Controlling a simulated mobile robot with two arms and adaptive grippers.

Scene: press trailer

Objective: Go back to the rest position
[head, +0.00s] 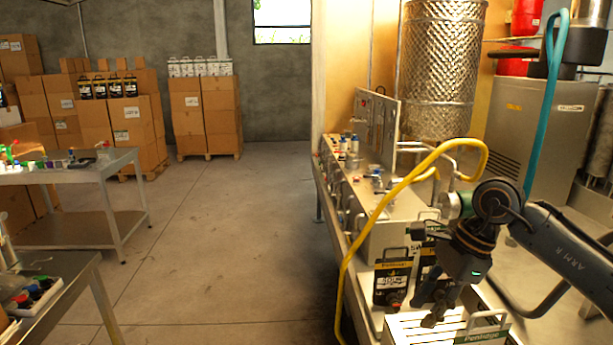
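My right gripper (434,310) is at the lower right, pointing down over the right-hand bench. It hangs just above or at a white slatted box labelled Pentiage (482,337). A black container with a yellow label (391,283) stands just left of it, and another dark container is partly hidden behind the gripper. The gripper's fingers are dark and small here, so I cannot tell whether they are open or closed on something. My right arm reaches in from the right edge. My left gripper is not in view.
A yellow hose (372,225) arches over the bench and hangs down its left side. A teal hose (543,110) hangs near my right arm. A steel tank (441,70) stands behind. Metal tables (120,165) and stacked cartons (205,110) are at the left. The middle floor (235,230) is clear.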

